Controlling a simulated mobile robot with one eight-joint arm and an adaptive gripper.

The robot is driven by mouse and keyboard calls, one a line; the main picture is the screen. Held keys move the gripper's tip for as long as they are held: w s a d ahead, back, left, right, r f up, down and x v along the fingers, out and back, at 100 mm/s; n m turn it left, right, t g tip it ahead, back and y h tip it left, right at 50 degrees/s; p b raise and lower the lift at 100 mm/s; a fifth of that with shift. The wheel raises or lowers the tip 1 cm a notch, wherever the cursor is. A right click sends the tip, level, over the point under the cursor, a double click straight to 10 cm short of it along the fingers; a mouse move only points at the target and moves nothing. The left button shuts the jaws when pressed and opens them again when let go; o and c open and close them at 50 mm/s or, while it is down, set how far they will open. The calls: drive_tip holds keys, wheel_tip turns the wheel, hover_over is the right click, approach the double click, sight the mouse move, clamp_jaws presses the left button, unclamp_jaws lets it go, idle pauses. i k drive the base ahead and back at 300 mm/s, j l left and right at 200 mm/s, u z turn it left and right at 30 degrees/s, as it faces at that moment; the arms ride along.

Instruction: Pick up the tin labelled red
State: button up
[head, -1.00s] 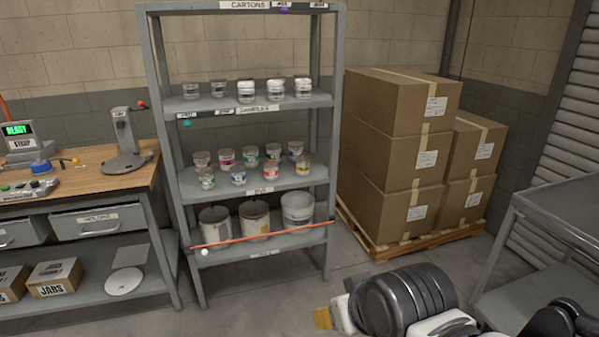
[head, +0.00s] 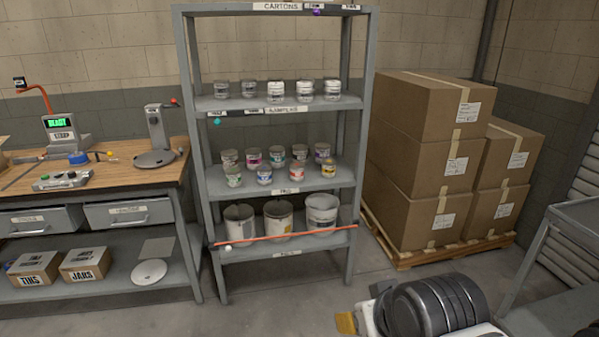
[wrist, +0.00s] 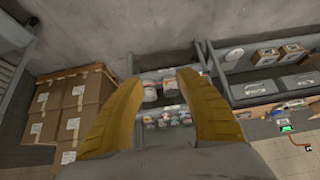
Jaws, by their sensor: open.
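Small white tins with coloured labels stand in two rows on the middle shelf in the head view. A tin with a red-orange label (head: 300,172) is in the front row, right of centre. A tin with a magenta label (head: 252,158) stands in the back row. The label writing is too small to read. My gripper (wrist: 158,78) is open and empty, with both yellow fingers spread in the wrist view. The small tins show far off between them. In the head view, a yellow fingertip (head: 346,323) shows low, in front of the rack and well apart from it.
Stacked cartons (head: 425,150) stand right, a workbench (head: 110,182) left, a grey table (head: 585,215) far right. Floor before the rack is clear.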

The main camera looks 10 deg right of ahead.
sight(297, 167)
drive_tip(key=i+u, duration=0.15)
drive_tip(key=i, duration=0.75)
drive_tip(key=i+u, duration=0.15)
drive_tip(key=i, duration=0.75)
drive_tip(key=i+l+u, duration=0.15)
drive_tip(key=i, duration=0.75)
